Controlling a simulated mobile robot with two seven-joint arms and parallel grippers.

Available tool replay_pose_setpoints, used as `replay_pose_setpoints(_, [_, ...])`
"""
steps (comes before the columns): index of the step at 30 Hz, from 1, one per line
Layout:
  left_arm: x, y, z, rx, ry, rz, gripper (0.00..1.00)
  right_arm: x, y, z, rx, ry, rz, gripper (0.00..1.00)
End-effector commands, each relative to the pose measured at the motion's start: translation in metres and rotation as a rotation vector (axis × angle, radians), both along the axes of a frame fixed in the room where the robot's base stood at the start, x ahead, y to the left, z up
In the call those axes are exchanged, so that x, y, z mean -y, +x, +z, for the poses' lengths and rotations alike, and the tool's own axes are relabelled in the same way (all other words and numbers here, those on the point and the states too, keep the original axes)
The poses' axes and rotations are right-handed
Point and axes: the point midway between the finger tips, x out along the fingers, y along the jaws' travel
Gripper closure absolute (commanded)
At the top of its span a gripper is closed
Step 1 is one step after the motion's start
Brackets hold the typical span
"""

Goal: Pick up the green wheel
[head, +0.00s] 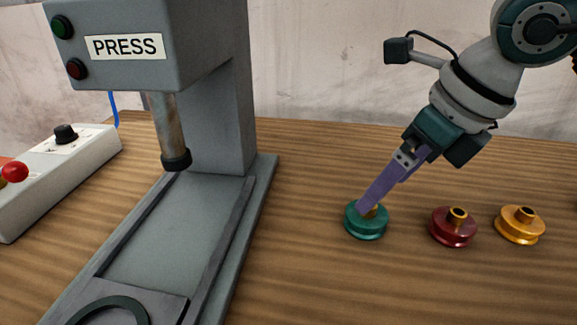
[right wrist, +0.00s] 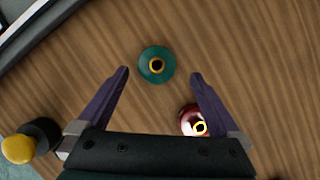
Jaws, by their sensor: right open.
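The green wheel (head: 366,222), with a brass hub, lies flat on the wooden table right of the press. My right gripper (head: 364,208) reaches down to it from the upper right, and a purple finger overlaps the wheel's hub in the head view. In the right wrist view the two purple fingers (right wrist: 160,72) are spread wide. The green wheel (right wrist: 157,64) shows between and slightly beyond their tips, with clear gaps on both sides. The gripper is open and empty. My left gripper is not in view.
A red wheel (head: 453,226) and an orange wheel (head: 520,224) stand to the right of the green one. The red wheel (right wrist: 192,120) shows close by the right finger in the wrist view. The grey press (head: 222,90) and a control box (head: 70,165) are at left.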

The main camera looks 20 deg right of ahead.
Motion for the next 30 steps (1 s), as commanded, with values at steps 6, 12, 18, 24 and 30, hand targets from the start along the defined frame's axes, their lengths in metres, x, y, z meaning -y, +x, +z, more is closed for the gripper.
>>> replay_pose_setpoints(6, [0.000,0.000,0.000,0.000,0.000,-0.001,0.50,-0.007,0.007,-0.022,-0.002,0.003,0.002,0.00])
replay_pose_setpoints(12, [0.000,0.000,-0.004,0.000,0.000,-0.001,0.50,-0.011,0.017,-0.050,-0.001,0.004,0.001,0.00])
replay_pose_setpoints(18, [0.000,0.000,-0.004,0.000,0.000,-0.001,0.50,-0.012,0.020,-0.054,0.001,0.003,0.003,0.00])
replay_pose_setpoints(24, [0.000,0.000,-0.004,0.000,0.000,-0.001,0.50,-0.012,0.020,-0.054,0.001,0.003,0.002,0.11])
replay_pose_setpoints(30, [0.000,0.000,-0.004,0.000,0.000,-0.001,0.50,-0.012,0.020,-0.054,0.001,0.004,0.002,0.34])
